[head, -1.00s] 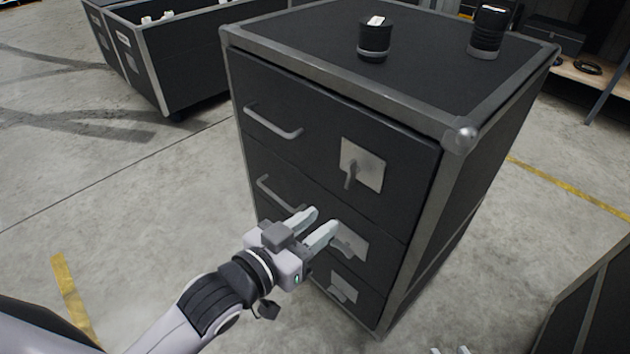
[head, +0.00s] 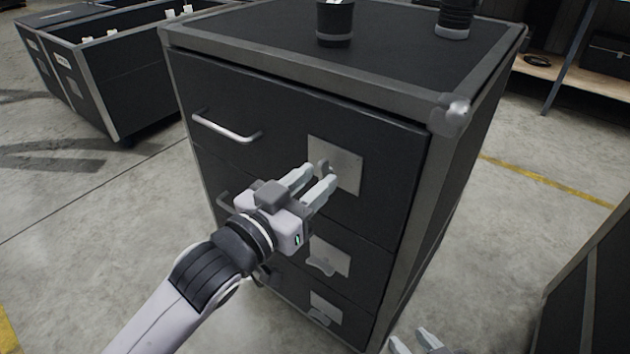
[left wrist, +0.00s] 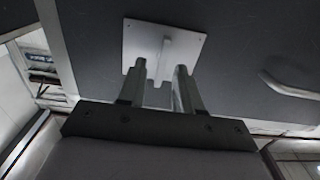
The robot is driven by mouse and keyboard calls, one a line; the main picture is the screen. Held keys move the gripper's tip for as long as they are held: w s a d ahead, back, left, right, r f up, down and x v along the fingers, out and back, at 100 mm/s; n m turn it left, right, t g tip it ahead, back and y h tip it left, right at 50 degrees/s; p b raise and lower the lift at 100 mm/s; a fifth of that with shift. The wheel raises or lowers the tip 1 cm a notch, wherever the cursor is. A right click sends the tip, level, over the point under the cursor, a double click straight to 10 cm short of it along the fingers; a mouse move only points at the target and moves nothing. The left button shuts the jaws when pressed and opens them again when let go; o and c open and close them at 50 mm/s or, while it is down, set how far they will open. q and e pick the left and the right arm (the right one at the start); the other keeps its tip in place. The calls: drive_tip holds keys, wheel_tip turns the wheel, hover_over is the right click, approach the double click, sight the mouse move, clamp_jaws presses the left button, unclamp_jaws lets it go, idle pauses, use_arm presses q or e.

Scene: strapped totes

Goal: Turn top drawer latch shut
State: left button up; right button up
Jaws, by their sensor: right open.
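The top drawer latch (head: 324,168) is a grey lever on a square metal plate (head: 347,165) at the right of the top drawer front (head: 275,150). My left gripper (head: 320,180) is open, its fingertips close in front of the plate. In the left wrist view the latch lever (left wrist: 164,55) stands out from the plate (left wrist: 190,42) and reaches toward the gap between the spread fingers (left wrist: 160,72). I cannot tell whether they touch it. In the head view the fingers partly hide the lever. My right gripper (head: 416,341) is open and empty at the bottom edge, partly cut off.
Two lower drawers have their own latch plates (head: 328,257) (head: 326,306). A bar handle (head: 226,128) is on the top drawer's left. Two black cylinders (head: 335,24) (head: 456,18) stand on the cabinet top. An open black case (head: 120,75) is at the back left.

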use_arm(q)
drive_tip(key=shift+w+d, duration=0.35)
drive_tip(key=shift+w, duration=0.1)
clamp_jaws()
